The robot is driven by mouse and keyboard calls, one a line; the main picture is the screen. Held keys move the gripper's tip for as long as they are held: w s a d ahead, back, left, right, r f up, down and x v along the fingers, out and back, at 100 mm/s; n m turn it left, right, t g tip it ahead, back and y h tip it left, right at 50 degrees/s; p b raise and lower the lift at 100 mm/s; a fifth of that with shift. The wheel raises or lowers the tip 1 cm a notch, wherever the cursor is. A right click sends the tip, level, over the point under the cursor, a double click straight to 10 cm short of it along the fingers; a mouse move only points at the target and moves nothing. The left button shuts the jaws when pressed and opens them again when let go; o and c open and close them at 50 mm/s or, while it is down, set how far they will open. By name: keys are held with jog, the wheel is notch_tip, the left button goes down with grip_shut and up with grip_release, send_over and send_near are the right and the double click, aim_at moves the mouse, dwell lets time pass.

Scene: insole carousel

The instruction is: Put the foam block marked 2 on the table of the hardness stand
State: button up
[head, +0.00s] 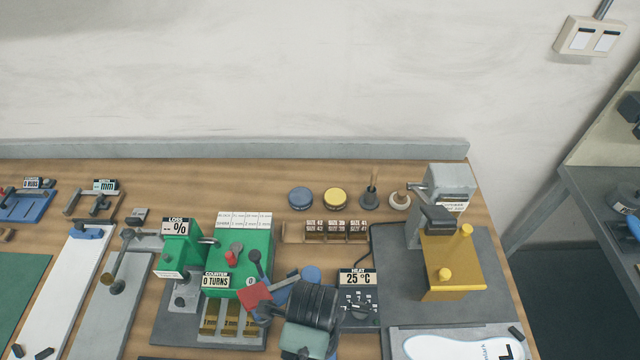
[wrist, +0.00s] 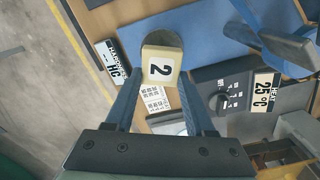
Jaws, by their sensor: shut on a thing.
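The cream foam block marked 2 (wrist: 160,68) is between the two blue fingertips of my gripper (wrist: 161,78) in the wrist view, its number facing the camera. My gripper is shut on it. A blue base plate (wrist: 195,38) lies beyond the block, with a dark round disc (wrist: 240,34) and a blue arm (wrist: 285,30) at upper right; this looks like the hardness stand. A "HARDNESS" display (wrist: 110,60) stands left of the block. In the head view my wrist hides the block, and blue stand parts (head: 276,293) show only partly behind it.
The heat box (head: 358,290) reads 25 °C, right of my wrist. The green counter machine (head: 238,262) is at its left. A yellow press (head: 452,262) stands farther right. A printed card (wrist: 155,98) lies below the block. The bench's front edge and floor are at wrist-view left.

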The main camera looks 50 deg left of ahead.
jog(key=shift+f, duration=2.45)
jog(key=shift+f, duration=0.15)
jog(key=o, duration=1.3)
notch_tip(320, 180, up, 12)
jog(key=shift+r, duration=0.15)
